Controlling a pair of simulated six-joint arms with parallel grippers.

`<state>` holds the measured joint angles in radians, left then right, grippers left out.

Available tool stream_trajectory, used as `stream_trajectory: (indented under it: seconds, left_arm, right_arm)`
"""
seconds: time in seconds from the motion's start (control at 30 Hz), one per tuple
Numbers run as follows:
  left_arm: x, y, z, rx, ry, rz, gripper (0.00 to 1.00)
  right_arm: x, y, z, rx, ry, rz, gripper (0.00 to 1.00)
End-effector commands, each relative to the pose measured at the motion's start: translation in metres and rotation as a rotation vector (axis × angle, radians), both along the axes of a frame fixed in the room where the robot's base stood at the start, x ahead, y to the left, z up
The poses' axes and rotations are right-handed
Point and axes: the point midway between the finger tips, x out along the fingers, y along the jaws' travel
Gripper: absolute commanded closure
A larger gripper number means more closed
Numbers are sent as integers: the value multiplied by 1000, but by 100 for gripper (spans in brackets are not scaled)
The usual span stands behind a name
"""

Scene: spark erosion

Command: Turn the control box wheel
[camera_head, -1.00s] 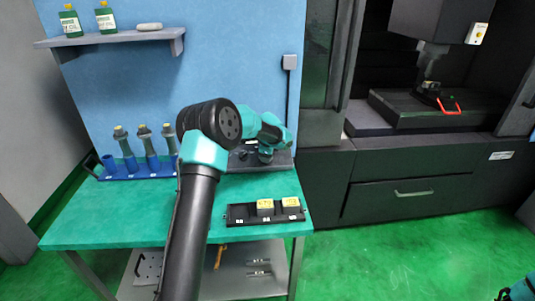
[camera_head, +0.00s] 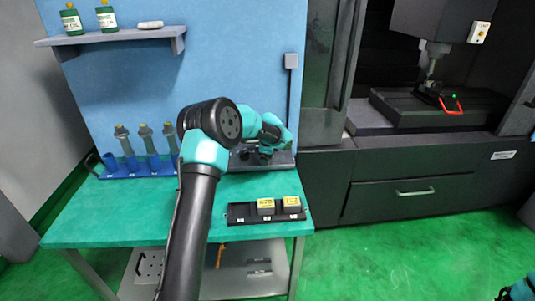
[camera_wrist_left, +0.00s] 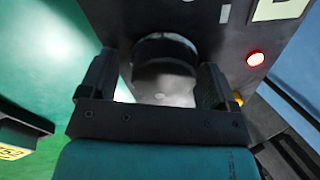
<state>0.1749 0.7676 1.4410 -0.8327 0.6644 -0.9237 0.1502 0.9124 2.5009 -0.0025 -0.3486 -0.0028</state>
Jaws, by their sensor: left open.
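The control box (camera_wrist_left: 225,45) shows in the left wrist view as a dark panel with a lit red button (camera_wrist_left: 256,59). A round, dark-rimmed wheel (camera_wrist_left: 166,48) with a pale, shiny lower part sits between my left gripper's fingers. My left gripper (camera_wrist_left: 154,82) is open, with one finger on each side of the wheel. I cannot tell whether the fingers touch it. In the head view, my left gripper (camera_head: 262,152) is at the back of the green table, over the dark box (camera_head: 284,159), and my arm hides part of it.
On the green table (camera_head: 120,222) stand a blue rack (camera_head: 140,173) with several holders and a black tray (camera_head: 240,215) with yellow-labelled blocks. A shelf (camera_head: 120,36) with bottles hangs above. A large dark machine (camera_head: 400,150) stands at right. The table's left front is clear.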

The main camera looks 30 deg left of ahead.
Motion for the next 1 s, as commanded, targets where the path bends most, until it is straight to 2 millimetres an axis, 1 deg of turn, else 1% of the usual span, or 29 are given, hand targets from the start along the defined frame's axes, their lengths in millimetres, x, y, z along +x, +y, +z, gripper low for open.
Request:
stream_trajectory:
  seconds: [0.17,0.27,0.37,1.0]
  left_arm:
    - [0,-1,5,0,-4,-1,17]
    - [-2,-3,13,1,-5,-1,17]
    - [-6,-5,26,1,-7,-1,17]
    - [-44,-30,137,1,-3,1,17]
  right_arm:
    - [0,0,0,0,0,0,57]
    - [0,0,0,0,0,0,57]
    - [0,0,0,0,0,0,57]
    - [0,0,0,0,0,0,57]
